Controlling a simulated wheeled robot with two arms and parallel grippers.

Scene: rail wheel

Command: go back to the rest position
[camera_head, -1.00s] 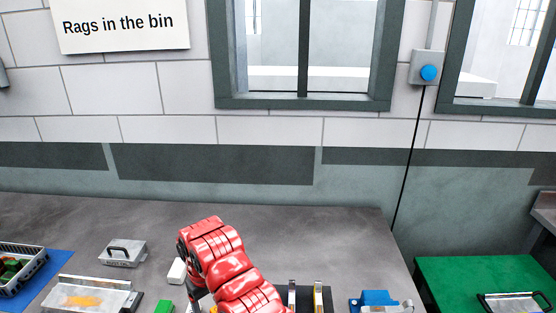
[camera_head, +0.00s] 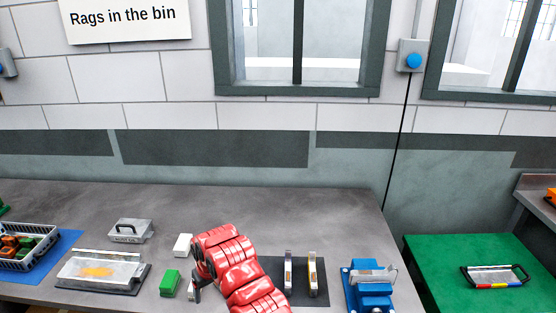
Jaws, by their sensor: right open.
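My right arm, red, comes up from the bottom middle of the head view and reaches over the grey workbench (camera_head: 330,215). Its right gripper (camera_head: 196,290) shows as a small dark part at the arm's left side, pointing down. It is open, beside a green block (camera_head: 170,282), and I see nothing held in it. The arm hides part of the bench and part of a dark mat. My left gripper is not in the view.
A white block (camera_head: 183,244), a grey handled lid (camera_head: 130,230), a clear-covered tray (camera_head: 100,270) and a basket (camera_head: 38,251) stand to the left. Two upright bars (camera_head: 312,275) and a blue vise-like device (camera_head: 371,288) stand right. A green table (camera_head: 440,260) holds another tray (camera_head: 496,277).

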